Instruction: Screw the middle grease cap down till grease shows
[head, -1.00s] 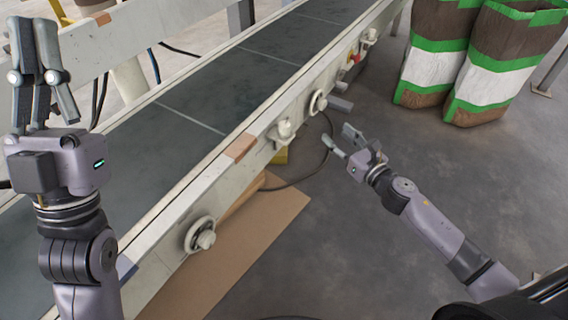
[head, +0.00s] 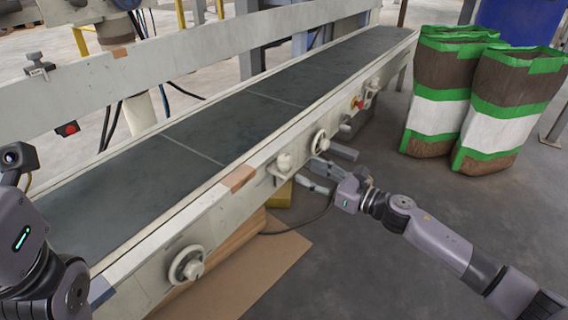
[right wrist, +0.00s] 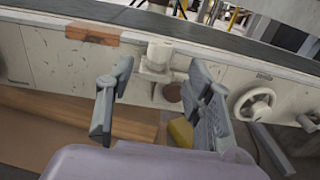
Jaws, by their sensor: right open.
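The grease cap (head: 283,163) is a pale knob on a bracket on the conveyor's side rail, just right of an orange-brown patch. It also shows in the right wrist view (right wrist: 158,54), upright above a short fitting. My right gripper (head: 305,170) is open and empty beside the cap. In the right wrist view its fingertips (right wrist: 160,70) stand on either side of the cap in the picture, apart from it. I cannot tell whether grease shows. My left gripper's body (head: 22,238) is at the left edge, with its fingers outside the frame.
Handwheels (head: 187,265) and (head: 319,141) stick out of the rail on both sides of the cap. A yellow block (head: 280,194) and cardboard (head: 255,275) lie below. Striped bags (head: 437,110) stand at the right.

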